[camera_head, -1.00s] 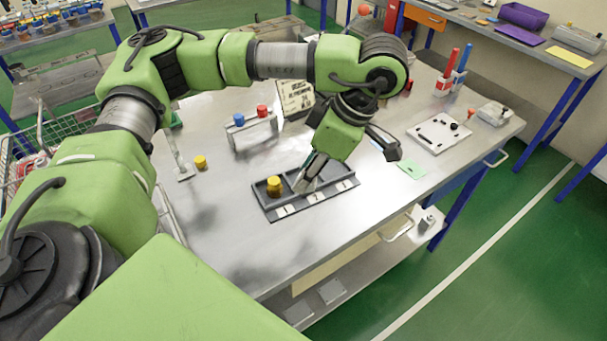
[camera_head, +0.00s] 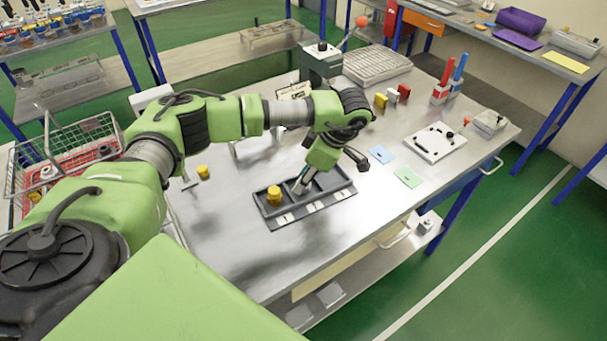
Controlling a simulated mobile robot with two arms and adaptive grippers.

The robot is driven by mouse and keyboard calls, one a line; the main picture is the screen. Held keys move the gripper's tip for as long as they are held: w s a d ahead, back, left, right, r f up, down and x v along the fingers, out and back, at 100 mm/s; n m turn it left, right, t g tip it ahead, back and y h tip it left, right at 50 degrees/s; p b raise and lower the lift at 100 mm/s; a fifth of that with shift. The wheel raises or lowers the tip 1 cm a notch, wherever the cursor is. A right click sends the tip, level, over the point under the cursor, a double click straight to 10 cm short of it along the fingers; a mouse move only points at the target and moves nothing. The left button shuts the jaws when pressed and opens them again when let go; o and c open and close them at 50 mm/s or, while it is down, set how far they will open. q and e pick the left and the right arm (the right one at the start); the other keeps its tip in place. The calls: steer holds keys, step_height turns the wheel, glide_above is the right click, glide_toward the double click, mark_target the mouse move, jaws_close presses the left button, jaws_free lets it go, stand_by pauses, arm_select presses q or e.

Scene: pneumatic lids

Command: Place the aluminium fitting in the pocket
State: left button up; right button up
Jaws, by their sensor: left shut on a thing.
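The dark grey tray (camera_head: 262,212) lies on the metal table with pockets in a row and pale labels along its front edge. A yellow brass-coloured fitting (camera_head: 274,196) stands in its left pocket. My left gripper (camera_head: 300,187) points down into the middle pocket and is shut on a small silvery thing, apparently the aluminium fitting. The fingers hide most of it, and I cannot tell whether it touches the pocket floor. My right gripper is not in view.
Another yellow fitting (camera_head: 203,172) stands on the table left of the tray. A blue card (camera_head: 381,154), a green card (camera_head: 408,178) and a white plate (camera_head: 435,143) lie to the right. A grey-green device (camera_head: 320,65) stands at the back. The table in front of the tray is clear.

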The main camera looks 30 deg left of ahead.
arm_select(q)
steer(key=shift+f, duration=0.25)
steer(key=o, duration=0.8)
steer(key=shift+r, duration=0.15)
steer(key=shift+b+v, duration=1.5)
steer(key=shift+v, duration=4.6)
